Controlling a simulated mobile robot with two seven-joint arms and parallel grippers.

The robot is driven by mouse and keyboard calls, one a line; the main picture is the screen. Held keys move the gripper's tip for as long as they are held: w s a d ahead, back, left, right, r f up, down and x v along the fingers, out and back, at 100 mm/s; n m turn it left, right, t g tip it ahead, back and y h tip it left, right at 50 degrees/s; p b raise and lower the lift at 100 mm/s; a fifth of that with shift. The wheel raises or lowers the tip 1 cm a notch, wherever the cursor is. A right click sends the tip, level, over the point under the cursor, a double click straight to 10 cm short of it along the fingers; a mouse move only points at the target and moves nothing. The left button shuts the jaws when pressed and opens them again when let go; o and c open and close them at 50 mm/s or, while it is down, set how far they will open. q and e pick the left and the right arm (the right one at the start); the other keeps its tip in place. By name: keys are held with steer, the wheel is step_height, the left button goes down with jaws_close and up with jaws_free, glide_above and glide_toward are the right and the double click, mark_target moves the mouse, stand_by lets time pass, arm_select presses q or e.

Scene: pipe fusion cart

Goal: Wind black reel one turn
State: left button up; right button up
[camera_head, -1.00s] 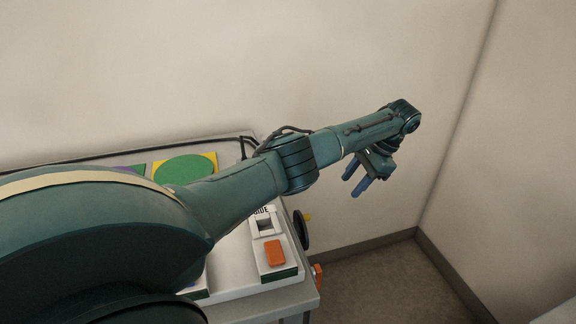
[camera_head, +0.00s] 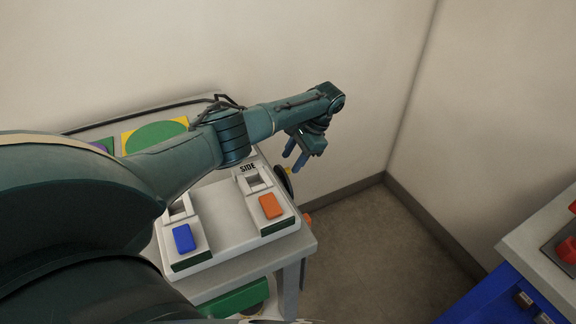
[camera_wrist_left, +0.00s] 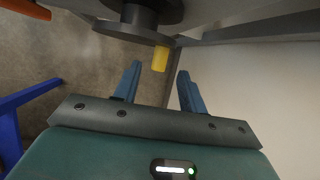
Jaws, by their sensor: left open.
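The black reel (camera_head: 283,183) is mounted on the side of the cart (camera_head: 296,244). In the head view it is partly hidden behind the side panel. In the left wrist view, the reel (camera_wrist_left: 142,28) shows at the top as a dark disc with a hub. A yellow handle (camera_wrist_left: 160,58) stands out from it. My left gripper (camera_head: 294,156) is open and empty, just above the reel in the head view. In the left wrist view, the handle appears between the tips of my left gripper (camera_wrist_left: 158,72); I see no contact. My right gripper is not in view.
The cart top carries a panel with an orange switch (camera_head: 271,206) and a blue switch (camera_head: 184,238). An orange part (camera_head: 308,218) sticks out below the reel. A blue cabinet (camera_head: 500,296) stands at the lower right. Open floor (camera_head: 365,250) lies between.

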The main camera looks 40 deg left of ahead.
mark_target(286, 169)
arm_select(q)
steer(key=shift+x, duration=1.85)
steer(key=shift+c, duration=0.4)
jaws_close()
steer(key=p, duration=0.1)
steer(key=r+y+p, duration=0.1)
steer(key=p, duration=0.1)
steer(key=shift+s+d+t, duration=0.1)
steer(key=shift+d+t, duration=0.1)
steer(key=shift+t, duration=0.1)
steer(key=shift+s+d+r+n+t+y+p, duration=0.1)
steer(key=shift+d+n+t+y+p, duration=0.2)
steer(key=shift+y+p, duration=0.55)
steer(key=shift+s+d+r+n+t+y+p, duration=0.1)
steer(key=shift+d+r+n+t+y+p, duration=0.2)
steer(key=shift+y+p, duration=0.55)
steer(key=shift+s+d+f+n+t+y+p, duration=0.1)
steer(key=shift+t+y+p, duration=0.3)
steer(key=shift+y+p, duration=0.45)
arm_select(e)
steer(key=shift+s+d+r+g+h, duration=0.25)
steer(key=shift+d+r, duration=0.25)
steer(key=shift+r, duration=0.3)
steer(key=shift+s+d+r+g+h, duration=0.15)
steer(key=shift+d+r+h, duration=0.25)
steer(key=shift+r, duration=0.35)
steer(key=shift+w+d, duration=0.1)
